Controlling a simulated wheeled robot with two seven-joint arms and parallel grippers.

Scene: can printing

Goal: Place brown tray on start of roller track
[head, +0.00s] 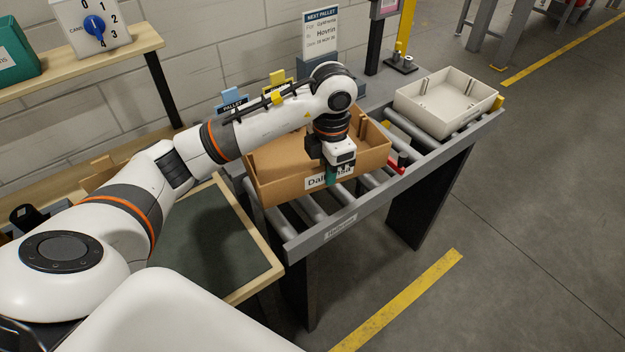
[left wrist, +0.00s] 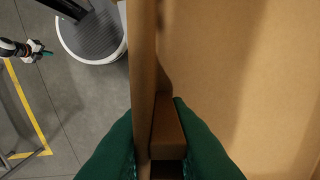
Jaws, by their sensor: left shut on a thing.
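The brown tray (head: 285,186) is an open box with a white label on its near wall, partly hidden by my left arm. It is at the left end of the roller track (head: 312,238), over the rollers; I cannot tell whether it rests on them. My left gripper (head: 333,178) is at the tray's near wall. In the left wrist view its green fingers (left wrist: 163,150) are shut on the tray wall (left wrist: 145,80) at a brown block. My right gripper (left wrist: 44,52) shows small at the left of that view; its opening is unclear.
A pale grey tray (head: 445,100) stands at the track's far right end. A dark-topped table (head: 215,240) with a wooden edge adjoins the track at left. A sign (head: 320,38) stands behind. Rollers in front of the brown tray are bare.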

